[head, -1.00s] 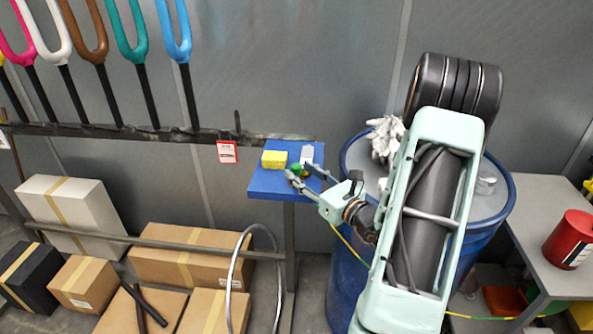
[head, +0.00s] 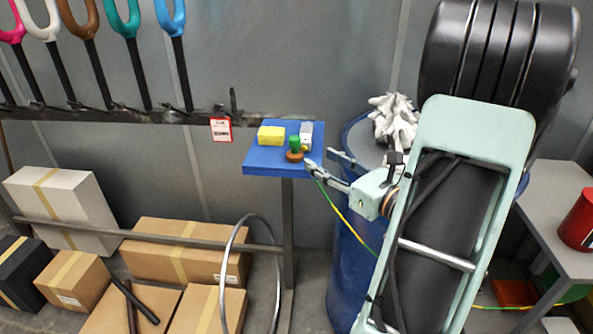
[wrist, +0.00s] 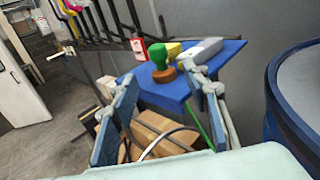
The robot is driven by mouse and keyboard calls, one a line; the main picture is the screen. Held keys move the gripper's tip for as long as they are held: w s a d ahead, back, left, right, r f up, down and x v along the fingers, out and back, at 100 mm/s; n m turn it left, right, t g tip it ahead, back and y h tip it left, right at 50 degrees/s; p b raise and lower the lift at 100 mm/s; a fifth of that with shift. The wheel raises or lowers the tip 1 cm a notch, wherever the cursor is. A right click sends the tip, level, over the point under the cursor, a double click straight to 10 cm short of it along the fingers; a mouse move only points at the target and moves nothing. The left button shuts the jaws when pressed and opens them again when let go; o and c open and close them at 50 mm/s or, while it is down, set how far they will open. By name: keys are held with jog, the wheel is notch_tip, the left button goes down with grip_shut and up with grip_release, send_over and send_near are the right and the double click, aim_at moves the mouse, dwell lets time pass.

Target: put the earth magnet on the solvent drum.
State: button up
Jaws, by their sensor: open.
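The earth magnet, which I take to be the green-handled piece with a copper-brown base (head: 295,151), stands upright on the blue shelf near its front edge. It also shows in the wrist view (wrist: 160,62), beyond and between my fingers. My gripper (head: 322,161) is open and empty at the shelf's right edge, apart from the magnet; its spread fingers show in the wrist view (wrist: 158,82). The solvent drum (head: 345,240) is blue with a grey top, right of the shelf and partly hidden by my arm. Its rim shows in the wrist view (wrist: 290,112).
The blue shelf (head: 262,169) also holds a yellow sponge (head: 271,135) and a grey-white block (head: 306,132). White gloves (head: 394,120) lie on the drum top. Cartons (head: 190,250) stand below left; a grey table (head: 560,205) is right.

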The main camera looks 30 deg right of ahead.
aim_at(299, 144)
jog(key=w+b, duration=0.1)
jog(key=w+a+b, duration=0.1)
jog(key=w+b, duration=0.2)
jog(key=w, duration=0.1)
jog(key=shift+a+r+b, duration=0.15)
jog(key=shift+a+b, duration=0.25)
jog(key=shift+w+a+r, duration=0.1)
jog(key=shift+w+a, duration=0.05)
jog(key=shift+w, duration=1.3)
jog(key=shift+w+a, duration=0.1)
jog(key=shift+w, duration=1.35)
jog(key=shift+c, duration=0.7)
grip_shut()
